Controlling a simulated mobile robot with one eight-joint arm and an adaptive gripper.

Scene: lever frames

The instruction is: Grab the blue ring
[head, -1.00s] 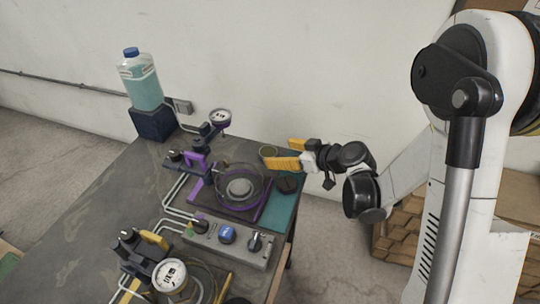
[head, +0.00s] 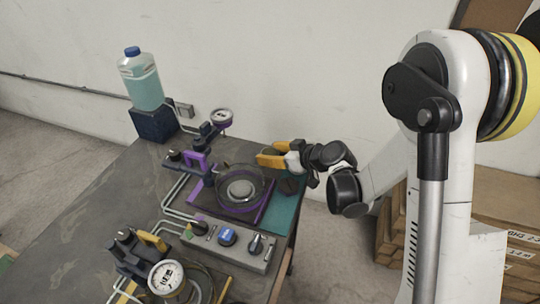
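No plainly blue ring can be made out. A purple ring (head: 262,203) surrounds a clear round dish (head: 240,188) on a purple base plate. My gripper (head: 266,154), with yellow fingers, is above the far right table corner, behind and right of the dish. Its fingers look apart, with nothing clearly held between them. The small round jar-like thing seen there earlier is hidden by the fingers now.
A grey control box (head: 230,243) with a blue knob stands in front of the dish. A gauge (head: 168,278) is at the near edge, and a bottle (head: 141,80) stands at the back left. A teal mat (head: 284,215) lies at the right edge. Brown boxes (head: 508,205) are off the table.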

